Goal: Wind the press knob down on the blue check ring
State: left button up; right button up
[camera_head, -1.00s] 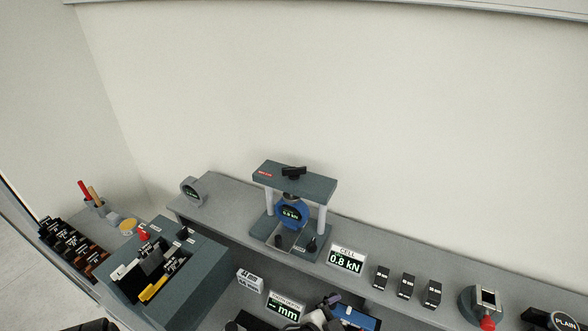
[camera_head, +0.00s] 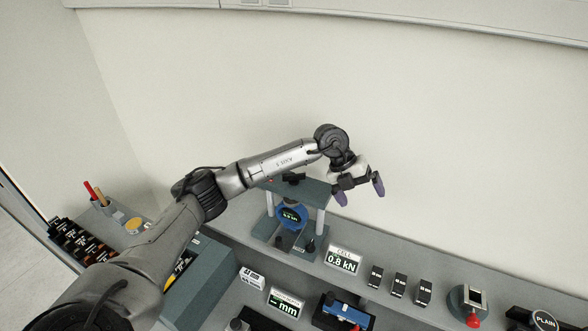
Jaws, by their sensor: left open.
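The press (camera_head: 318,188) stands on the back shelf, a grey frame with a top plate and pale posts. Its black knob (camera_head: 293,178) sits on top of the plate, partly hidden by my left arm. The blue check ring (camera_head: 291,216) stands upright inside the press under the plate, with a small lit display on its face. My left gripper (camera_head: 360,193) is open and empty, with purple fingertips pointing down, to the right of the press top and apart from the knob. My right gripper is not in view.
Several small black blocks (camera_head: 398,285) and a grey fixture with a red knob (camera_head: 469,302) stand farther right. A blue device (camera_head: 345,309) lies below. The wall behind is clear.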

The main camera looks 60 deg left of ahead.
pick_arm(q)
jog(key=s+a+r+n+g+y, duration=0.25)
jog(key=a+r+y, duration=0.2)
jog(key=a, duration=0.65)
notch_tip(320, 180, up, 5)
jog(key=n+g+y+p, duration=0.1)
jog(key=n+y, duration=0.1)
jog(key=n, duration=0.1)
send_over(294, 173)
jog(key=shift+h, duration=0.25)
notch_tip(294, 173, down, 12)
jog(key=shift+p, duration=0.9)
jog(key=shift+f, duration=0.7)
jog(key=shift+c, duration=0.2)
jog(key=c, duration=0.8)
jog(key=shift+c, duration=0.2)
jog(key=shift+m, duration=0.25)
